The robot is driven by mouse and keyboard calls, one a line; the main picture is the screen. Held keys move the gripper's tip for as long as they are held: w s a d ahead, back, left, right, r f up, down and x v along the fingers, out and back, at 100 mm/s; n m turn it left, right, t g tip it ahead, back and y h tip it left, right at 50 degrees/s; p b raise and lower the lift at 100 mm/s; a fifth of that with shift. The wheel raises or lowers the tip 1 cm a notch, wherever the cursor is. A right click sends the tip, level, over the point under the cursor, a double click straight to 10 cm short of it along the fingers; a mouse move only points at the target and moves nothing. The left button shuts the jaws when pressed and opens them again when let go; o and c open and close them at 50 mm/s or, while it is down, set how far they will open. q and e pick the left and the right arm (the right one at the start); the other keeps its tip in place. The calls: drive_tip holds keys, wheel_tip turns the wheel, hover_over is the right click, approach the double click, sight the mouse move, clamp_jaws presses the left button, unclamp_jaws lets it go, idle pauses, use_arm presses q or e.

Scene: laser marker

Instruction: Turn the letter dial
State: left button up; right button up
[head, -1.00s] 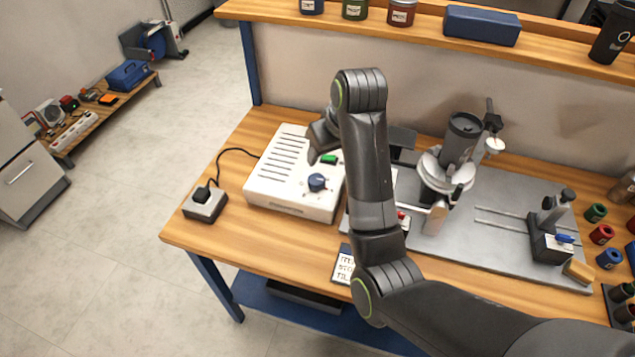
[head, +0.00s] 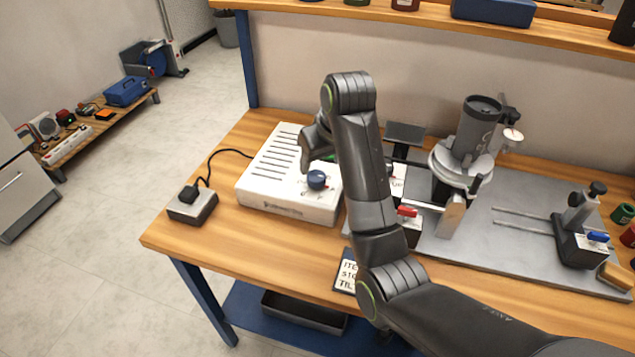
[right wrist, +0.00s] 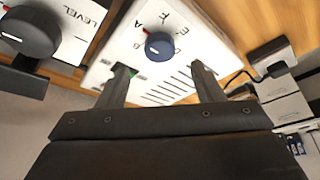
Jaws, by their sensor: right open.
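The letter dial (head: 316,180) is a round blue knob on top of a white slotted box (head: 262,198) at the left of the bench. In the right wrist view the dial (right wrist: 158,46) has a white pointer line, with letters and a red mark around it. My right gripper (right wrist: 161,68) is open, its two fingers spread to either side of the dial and apart from it. In the head view the right gripper (head: 305,155) hangs just behind the dial, partly hidden by my arm. My left gripper is not in view.
A dark LEVEL knob (right wrist: 28,32) shows in the right wrist view. A black power box (head: 193,204) with a cable lies left of the white box. A grey clamp device (head: 470,140) stands on the metal plate (head: 500,240) to the right. The bench's front left is clear.

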sight(316, 176)
drive_tip(key=b+x, duration=0.2)
drive_tip(key=x, duration=0.1)
drive_tip(key=shift+f+b, duration=0.15)
drive_tip(key=shift+b, duration=0.15)
drive_tip(key=shift+w+f+b, duration=0.1)
drive_tip(key=shift+f+b, duration=0.2)
drive_tip(key=shift+x, duration=0.85)
drive_tip(key=shift+w+a+f, duration=0.1)
drive_tip(key=shift+f, duration=0.25)
